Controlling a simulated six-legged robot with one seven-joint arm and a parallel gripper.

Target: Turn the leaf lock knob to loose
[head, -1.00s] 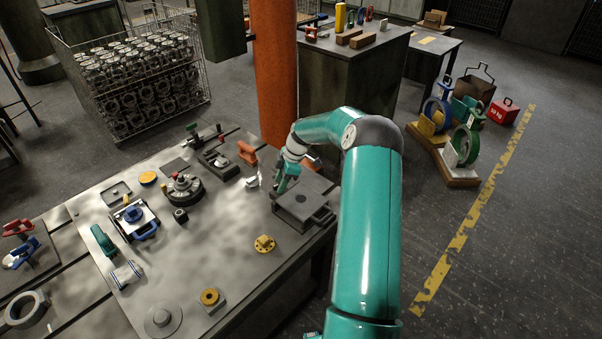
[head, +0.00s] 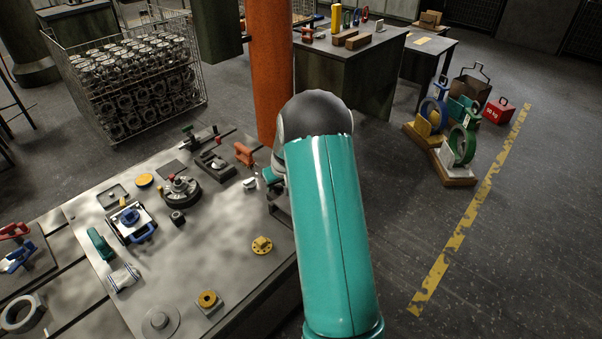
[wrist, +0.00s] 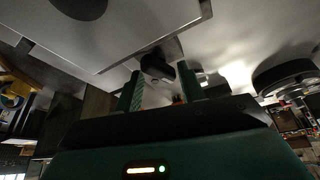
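In the wrist view the two green fingers of my gripper (wrist: 160,72) stand apart. A black knob-like part (wrist: 155,60) shows in line with the gap between the fingertips, at the edge of a grey plate (wrist: 115,35). It looks like the lock knob, but its setting cannot be read. I cannot tell whether the fingers straddle it or stop short of it. In the head view my gripper (head: 270,176) is low at the bench's right edge, mostly hidden by my teal arm. The arm also covers most of the plate there.
The grey bench (head: 205,260) holds a dark round fixture (head: 181,192), an orange clamp (head: 243,153), a yellow flange (head: 262,245) and a blue-handled valve part (head: 131,219). An orange column (head: 270,70) rises close behind my arm.

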